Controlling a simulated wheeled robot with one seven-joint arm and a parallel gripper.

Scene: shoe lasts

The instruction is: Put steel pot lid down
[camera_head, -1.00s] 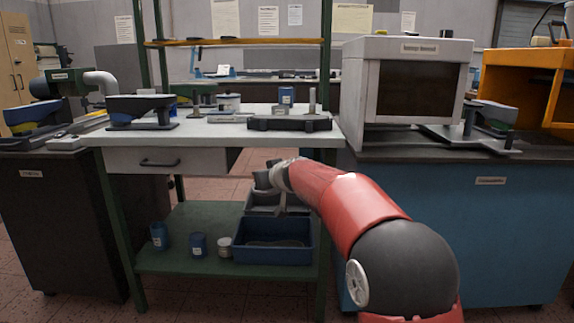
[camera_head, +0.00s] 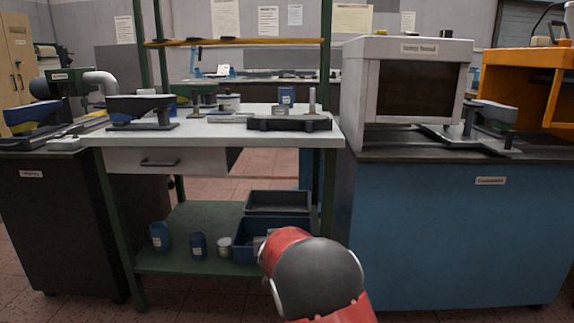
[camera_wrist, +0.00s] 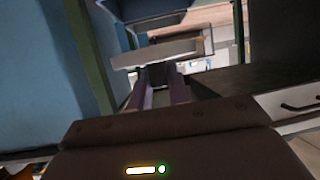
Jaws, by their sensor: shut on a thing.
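My gripper (camera_wrist: 159,88) shows in the wrist view as two purplish fingers, close together and shut on a small greyish thing between their tips. I take this to be the steel pot lid (camera_wrist: 157,74); its outline is too small and dark to make out. In the head view my red and black arm hides the gripper and the lid, low in front of the green bench's bottom shelf.
A blue bin (camera_head: 241,226) and a grey bin (camera_head: 278,199) are at the lower shelf's right; both also show in the wrist view. Blue cans (camera_head: 160,236) and a white can (camera_head: 224,246) stand left. The shelf (camera_head: 200,214) has bare room behind the cans.

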